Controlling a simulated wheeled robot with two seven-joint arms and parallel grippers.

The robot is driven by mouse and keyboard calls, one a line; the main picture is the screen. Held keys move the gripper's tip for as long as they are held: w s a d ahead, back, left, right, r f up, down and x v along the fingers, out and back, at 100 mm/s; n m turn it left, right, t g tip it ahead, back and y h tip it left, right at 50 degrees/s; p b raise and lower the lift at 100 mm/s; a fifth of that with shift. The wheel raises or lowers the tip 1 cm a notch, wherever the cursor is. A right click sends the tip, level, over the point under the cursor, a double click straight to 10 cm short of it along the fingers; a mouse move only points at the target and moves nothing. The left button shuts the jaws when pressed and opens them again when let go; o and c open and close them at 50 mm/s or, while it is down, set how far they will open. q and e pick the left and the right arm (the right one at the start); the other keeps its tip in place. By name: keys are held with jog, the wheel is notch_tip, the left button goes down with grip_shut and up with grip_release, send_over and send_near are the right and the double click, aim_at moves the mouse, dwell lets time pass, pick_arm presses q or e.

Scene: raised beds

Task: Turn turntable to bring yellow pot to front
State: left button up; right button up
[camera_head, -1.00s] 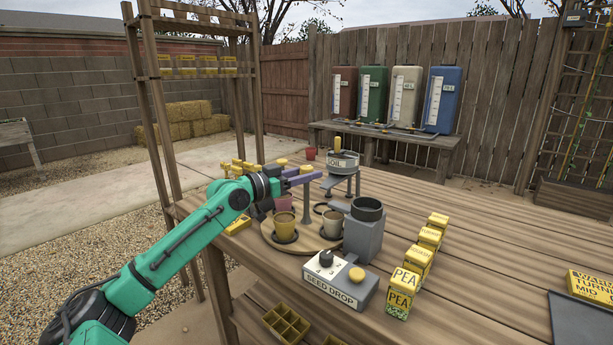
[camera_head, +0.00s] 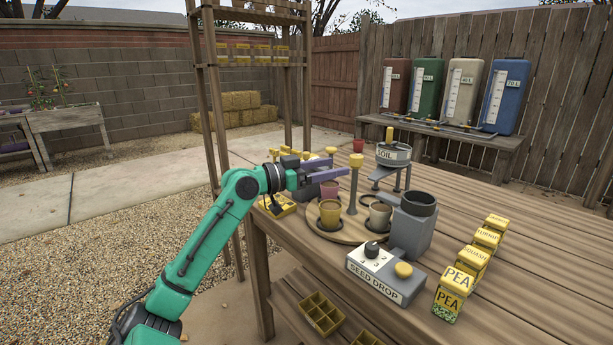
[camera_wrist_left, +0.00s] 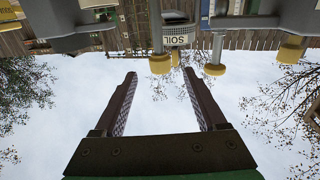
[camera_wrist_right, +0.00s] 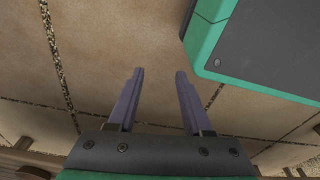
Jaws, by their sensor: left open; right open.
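The round wooden turntable (camera_head: 347,237) lies on the table. The yellow pot (camera_head: 330,210) stands on its near-left part, a grey-brown pot (camera_head: 380,214) on its right, and a pink pot (camera_head: 329,188) behind the yellow one. My right gripper (camera_wrist_right: 158,75) is open and empty over paving.
Seed boxes (camera_head: 456,285) line the table further right. The soil dispenser (camera_head: 393,155) stands behind. Bare tabletop lies at the right.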

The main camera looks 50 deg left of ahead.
pick_arm(q)
jog(key=v, duration=0.7)
pick_arm(e)
jog(key=shift+w+a+r, duration=0.1)
jog(key=shift+w+r, duration=0.3)
jog(key=shift+w, duration=0.1)
